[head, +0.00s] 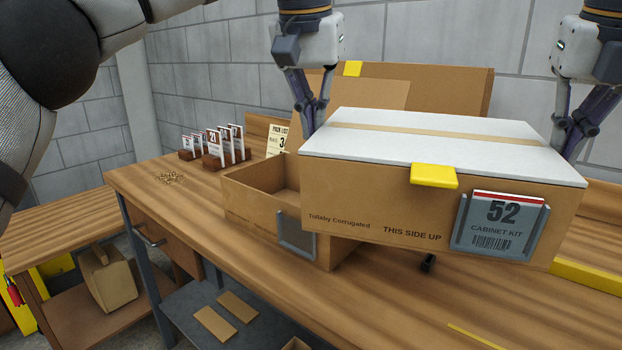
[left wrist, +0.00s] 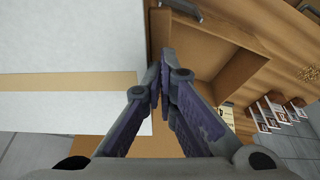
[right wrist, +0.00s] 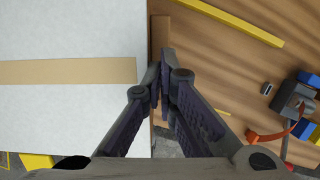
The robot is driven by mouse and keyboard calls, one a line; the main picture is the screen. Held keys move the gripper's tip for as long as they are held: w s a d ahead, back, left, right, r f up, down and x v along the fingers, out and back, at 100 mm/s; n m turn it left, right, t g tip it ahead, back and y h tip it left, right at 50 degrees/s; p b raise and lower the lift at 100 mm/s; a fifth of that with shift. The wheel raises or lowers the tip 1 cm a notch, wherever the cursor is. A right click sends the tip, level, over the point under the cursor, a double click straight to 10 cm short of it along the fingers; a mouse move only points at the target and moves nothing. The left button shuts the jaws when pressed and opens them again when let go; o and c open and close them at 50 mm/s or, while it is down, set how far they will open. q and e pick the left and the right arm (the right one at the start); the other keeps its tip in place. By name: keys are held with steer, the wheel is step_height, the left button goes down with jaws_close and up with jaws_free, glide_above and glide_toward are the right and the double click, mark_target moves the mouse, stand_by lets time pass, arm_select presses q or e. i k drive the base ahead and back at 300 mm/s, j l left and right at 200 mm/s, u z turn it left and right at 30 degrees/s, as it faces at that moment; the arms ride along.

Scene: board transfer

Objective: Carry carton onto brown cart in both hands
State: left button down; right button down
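The carton (head: 380,200) is a brown box with a white top, a tape strip, a yellow tab and a "52 CABINET KIT" label. It appears raised above the workbench and partly hides an open box behind it. My left gripper (head: 307,128) is shut at its left side; my right gripper (head: 568,150) is shut at its right side. The carton's white top also shows in the left wrist view (left wrist: 70,110) and right wrist view (right wrist: 70,110). Fingertip contact is hard to see.
The wooden workbench (head: 140,190) spans the middle. An open brown box (head: 250,205) sits on it, with card holders (head: 222,150) behind. A large flat carton (head: 450,85) leans at the back. A yellow strip (head: 590,277) lies at right. My own arm fills the upper left.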

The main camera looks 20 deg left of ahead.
mark_target(52, 225)
steer(key=j+u, duration=0.3)
steer(key=i+j+u, duration=0.1)
steer(key=j+u, duration=0.2)
steer(key=j, duration=0.2)
steer(key=i+j+u, duration=0.7)
steer(key=j+u, duration=0.15)
steer(key=i+j+u, duration=0.4)
steer(key=i+l, duration=0.05)
steer(key=l, duration=0.05)
